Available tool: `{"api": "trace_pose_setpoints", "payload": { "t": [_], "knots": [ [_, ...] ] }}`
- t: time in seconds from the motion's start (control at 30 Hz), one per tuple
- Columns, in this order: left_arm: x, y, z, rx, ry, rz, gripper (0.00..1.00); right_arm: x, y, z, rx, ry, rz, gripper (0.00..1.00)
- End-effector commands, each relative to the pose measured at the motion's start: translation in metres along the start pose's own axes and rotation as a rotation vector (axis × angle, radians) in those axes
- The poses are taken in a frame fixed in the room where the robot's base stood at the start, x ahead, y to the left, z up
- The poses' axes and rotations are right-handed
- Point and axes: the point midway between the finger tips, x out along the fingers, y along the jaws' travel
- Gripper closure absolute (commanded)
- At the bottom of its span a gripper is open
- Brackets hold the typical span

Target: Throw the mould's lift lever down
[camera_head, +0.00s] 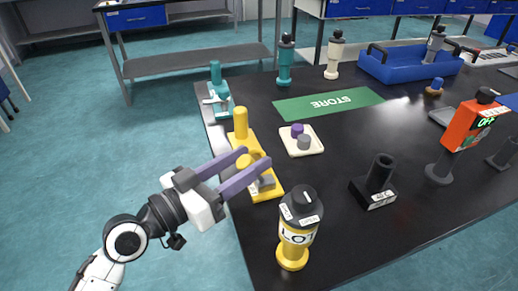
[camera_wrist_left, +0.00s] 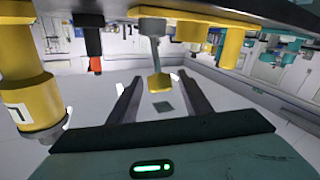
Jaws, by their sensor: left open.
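The yellow mould (camera_head: 268,191) stands near the table's left edge, with a tall yellow post (camera_head: 240,122) at its far end. In the left wrist view, its lift lever is a grey rod (camera_wrist_left: 154,46) ending in a yellow knob (camera_wrist_left: 159,82). The knob appears between my two fingers with space on both sides. My left gripper (camera_head: 256,157) is open, reaching over the mould from the left, also seen in the wrist view (camera_wrist_left: 160,97). The fingers partly hide the mould and lever in the head view. My right gripper is not in view.
A yellow LOT container (camera_head: 296,237) with a black cap stands close in front. A cream tray (camera_head: 313,142) with purple and grey pieces lies right of the mould. A teal device (camera_head: 218,99) stands behind. A black holder (camera_head: 376,187) and orange meter (camera_head: 466,127) stand further right.

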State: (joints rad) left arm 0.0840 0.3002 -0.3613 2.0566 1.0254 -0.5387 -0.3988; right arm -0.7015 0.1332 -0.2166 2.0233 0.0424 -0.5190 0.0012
Motion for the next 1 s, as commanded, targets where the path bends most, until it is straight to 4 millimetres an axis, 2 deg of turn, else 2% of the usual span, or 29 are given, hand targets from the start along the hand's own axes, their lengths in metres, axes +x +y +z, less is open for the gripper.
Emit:
{"api": "trace_pose_setpoints", "payload": {
  "t": [0.1,0.23,0.57,0.6,0.87,1.0],
  "knots": [
    [0.019,0.000,-0.001,-0.001,0.002,0.000,0.56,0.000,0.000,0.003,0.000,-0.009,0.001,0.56],
    [0.032,0.000,-0.001,-0.001,0.001,0.000,0.56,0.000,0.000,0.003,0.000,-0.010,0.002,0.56],
    [0.037,0.000,0.001,0.001,-0.001,-0.001,0.56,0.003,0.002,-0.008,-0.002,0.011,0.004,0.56],
    [0.037,0.000,0.001,0.001,-0.001,-0.001,0.57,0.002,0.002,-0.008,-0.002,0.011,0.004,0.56],
    [0.036,0.000,0.001,0.000,-0.001,-0.001,1.00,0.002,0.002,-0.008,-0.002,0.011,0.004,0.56],
    [0.036,0.000,0.001,0.001,-0.001,-0.001,1.00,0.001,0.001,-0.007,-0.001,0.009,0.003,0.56]
  ]
}}
